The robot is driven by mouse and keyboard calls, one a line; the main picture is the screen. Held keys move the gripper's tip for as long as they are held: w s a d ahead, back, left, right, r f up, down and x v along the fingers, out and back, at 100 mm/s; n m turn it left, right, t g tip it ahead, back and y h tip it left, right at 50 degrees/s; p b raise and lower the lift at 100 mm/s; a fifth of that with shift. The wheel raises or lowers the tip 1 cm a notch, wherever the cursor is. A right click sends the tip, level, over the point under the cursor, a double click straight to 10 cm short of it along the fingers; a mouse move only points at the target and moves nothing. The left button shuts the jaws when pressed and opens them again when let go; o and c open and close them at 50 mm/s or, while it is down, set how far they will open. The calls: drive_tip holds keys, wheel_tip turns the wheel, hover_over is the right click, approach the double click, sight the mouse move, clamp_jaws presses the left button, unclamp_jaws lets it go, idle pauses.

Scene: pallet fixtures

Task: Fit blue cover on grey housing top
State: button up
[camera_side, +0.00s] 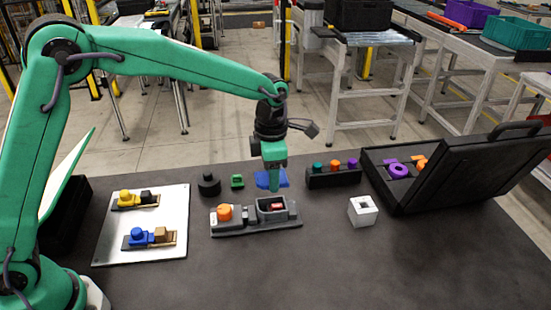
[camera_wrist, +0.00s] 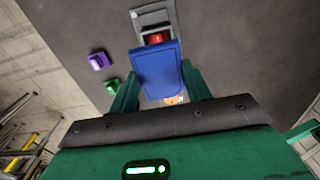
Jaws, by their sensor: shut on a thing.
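My gripper (camera_side: 274,188) is shut on the blue cover (camera_side: 264,181), which shows partly behind the finger in the side view. In the wrist view the cover (camera_wrist: 158,68) sits between the two green fingers of my gripper (camera_wrist: 160,85). The grey housing (camera_side: 262,217) stands on a dark base, open at the top with a red part (camera_side: 276,205) inside. The cover appears raised above the housing, apart from it. In the wrist view the cover hides part of the housing (camera_wrist: 153,18), and the red part (camera_wrist: 155,38) shows beyond its edge.
An orange knob (camera_side: 224,212) stands on the same base, left of the housing. A black cylinder (camera_side: 208,186), a green block (camera_side: 237,181) and a peg rack (camera_side: 333,178) lie behind. A white cube (camera_side: 363,211) and black case (camera_side: 455,175) are right; a white board (camera_side: 115,240) is left. The front table is clear.

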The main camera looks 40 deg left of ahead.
hover_over(272, 206)
drive_tip(key=shift+f, duration=2.1)
drive_tip(key=shift+f, duration=1.5)
idle(1.2)
drive_tip(key=o, duration=1)
drive_tip(key=shift+c, duration=1.1)
drive_tip(key=shift+r, duration=0.1)
drive_tip(key=shift+r, duration=3.9)
